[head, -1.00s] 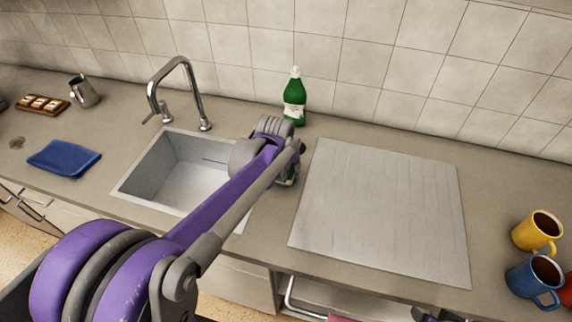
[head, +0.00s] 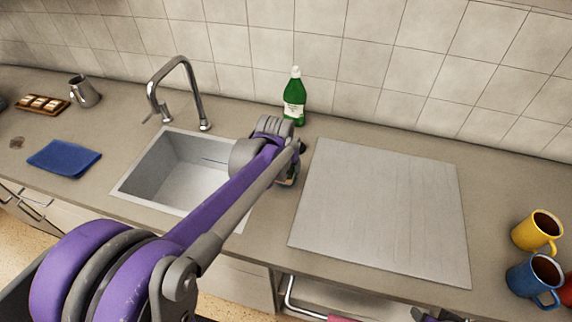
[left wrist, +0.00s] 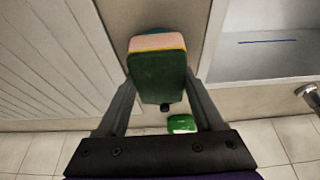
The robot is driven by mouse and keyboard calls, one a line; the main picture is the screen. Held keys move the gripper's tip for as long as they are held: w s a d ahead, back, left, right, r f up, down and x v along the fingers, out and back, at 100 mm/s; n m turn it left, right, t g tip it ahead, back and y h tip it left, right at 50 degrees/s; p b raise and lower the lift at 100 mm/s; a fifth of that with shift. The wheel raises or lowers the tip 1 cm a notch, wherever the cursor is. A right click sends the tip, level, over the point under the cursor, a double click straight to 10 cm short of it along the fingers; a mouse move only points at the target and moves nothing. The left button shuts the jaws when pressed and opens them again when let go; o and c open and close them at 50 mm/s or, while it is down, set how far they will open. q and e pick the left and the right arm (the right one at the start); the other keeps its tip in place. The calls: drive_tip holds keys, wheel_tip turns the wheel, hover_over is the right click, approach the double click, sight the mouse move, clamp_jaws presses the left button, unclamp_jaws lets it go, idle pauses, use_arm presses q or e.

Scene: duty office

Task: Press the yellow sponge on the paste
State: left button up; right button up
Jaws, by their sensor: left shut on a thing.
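My left gripper (left wrist: 160,88) is shut on a sponge (left wrist: 157,78). In the left wrist view the sponge has a dark green broad face, a thin yellow band and a pale pinkish face at its far end. In the head view my own left wrist mostly hides the gripper and sponge, over the counter strip between sink and drainboard. A small brownish patch (head: 16,143) lies on the counter at the far left, well away from the gripper; I cannot tell whether it is the paste. A dark shape at the bottom edge may be my right gripper (head: 437,315); its jaws are unclear.
The sink (head: 178,172) with its tap (head: 178,85) is left of the wrist, and the ribbed drainboard (head: 385,210) is right. A green bottle (head: 294,98) stands behind. A blue cloth (head: 64,158) and metal jug (head: 83,92) are left; yellow (head: 537,232) and blue mugs (head: 533,280) are right.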

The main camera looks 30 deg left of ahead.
sight(286, 165)
use_arm(q)
drive_tip(key=shift+r+p, duration=1.75)
drive_tip(key=shift+r, duration=1.8)
drive_tip(key=shift+f, duration=0.1)
use_arm(e)
drive_tip(key=w+r, duration=0.1)
drive_tip(key=r, duration=0.2)
drive_tip(key=w+r, duration=0.1)
drive_tip(key=r, duration=0.1)
drive_tip(key=shift+w+r, duration=0.1)
drive_tip(key=shift+w, duration=0.25)
drive_tip(key=shift+s, duration=0.15)
